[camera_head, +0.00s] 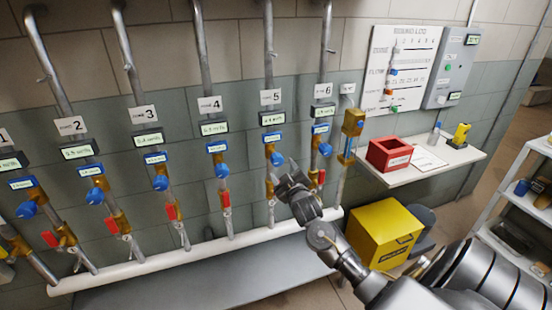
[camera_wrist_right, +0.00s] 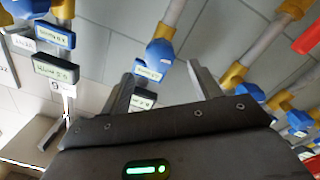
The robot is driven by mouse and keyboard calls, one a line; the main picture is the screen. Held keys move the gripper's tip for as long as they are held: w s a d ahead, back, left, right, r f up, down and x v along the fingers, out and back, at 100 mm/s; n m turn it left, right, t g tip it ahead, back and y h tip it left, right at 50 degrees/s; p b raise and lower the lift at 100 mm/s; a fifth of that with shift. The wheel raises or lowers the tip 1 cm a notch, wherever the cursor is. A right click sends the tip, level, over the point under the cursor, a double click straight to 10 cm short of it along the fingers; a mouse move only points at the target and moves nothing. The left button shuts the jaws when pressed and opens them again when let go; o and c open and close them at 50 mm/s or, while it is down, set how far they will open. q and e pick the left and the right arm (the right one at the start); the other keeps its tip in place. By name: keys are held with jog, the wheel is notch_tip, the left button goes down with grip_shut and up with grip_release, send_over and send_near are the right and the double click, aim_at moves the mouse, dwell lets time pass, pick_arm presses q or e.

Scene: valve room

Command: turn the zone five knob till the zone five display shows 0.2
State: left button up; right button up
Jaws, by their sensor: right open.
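The zone five label (camera_head: 271,97) hangs on the fifth pipe in the head view. Below it is the zone five display (camera_head: 272,118), whose digits are too small to read surely. Under a blue plate is the blue zone five knob (camera_head: 277,158). My right gripper (camera_head: 284,172) is open, just below and beside this knob. In the right wrist view, the picture is turned over; a blue knob (camera_wrist_right: 160,52), apparently zone five, lies between and beyond the open fingers (camera_wrist_right: 166,64). I see no contact. The display behind it (camera_wrist_right: 144,98) is partly hidden. My left gripper is out of view.
Neighbouring blue knobs of zone four (camera_head: 222,171) and zone six (camera_head: 325,149) flank it closely. A white pipe (camera_head: 200,251) runs below. A shelf (camera_head: 452,158) with a red box (camera_head: 389,154) is at right, above a yellow box (camera_head: 383,235).

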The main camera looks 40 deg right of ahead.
aim_at(279, 163)
jog(key=x, duration=0.8)
jog(key=shift+w+d+p, duration=0.15)
jog(key=shift+w+p, duration=0.2)
jog(key=shift+p, duration=0.05)
jog(key=shift+c, duration=0.3)
jog(key=c, duration=0.9)
jog(key=shift+m, duration=0.4)
jog(key=m+p, duration=0.1)
jog(key=m, duration=0.2)
jog(key=shift+m+p, duration=0.3)
jog(key=shift+p, duration=0.05)
jog(key=shift+m+p, duration=0.5)
jog(key=shift+m, duration=1.6)
jog(key=shift+d, duration=0.1)
